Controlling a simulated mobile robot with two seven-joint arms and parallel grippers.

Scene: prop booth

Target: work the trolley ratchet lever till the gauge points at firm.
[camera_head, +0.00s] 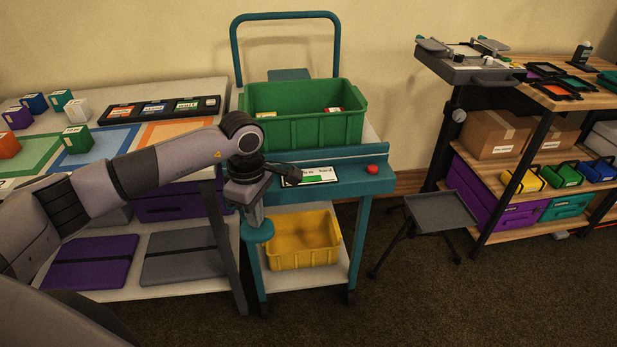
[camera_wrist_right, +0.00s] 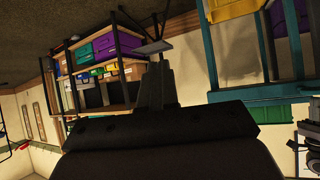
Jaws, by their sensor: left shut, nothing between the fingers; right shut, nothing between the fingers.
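The teal trolley (camera_head: 345,187) stands in the middle of the head view. Its gauge (camera_head: 318,177) is a white plate with a green band and partly hidden lettering. My left wrist covers the gauge's left part, so I cannot read where the pointer stands. A round teal pad (camera_head: 258,233), which looks like the lever's end, sticks out at the trolley's front left. My left gripper (camera_head: 256,219) is shut and empty, pointing down right at this pad; contact is unclear. My right gripper (camera_wrist_right: 158,70) is shut and empty in the right wrist view, away from the trolley.
A red button (camera_head: 372,169) sits on the trolley's right. A green crate (camera_head: 305,128) is on top and a yellow bin (camera_head: 302,240) below. A table with small boxes (camera_head: 77,138) stands left. A small grey stand (camera_head: 440,211) and a shelf (camera_head: 525,165) are right.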

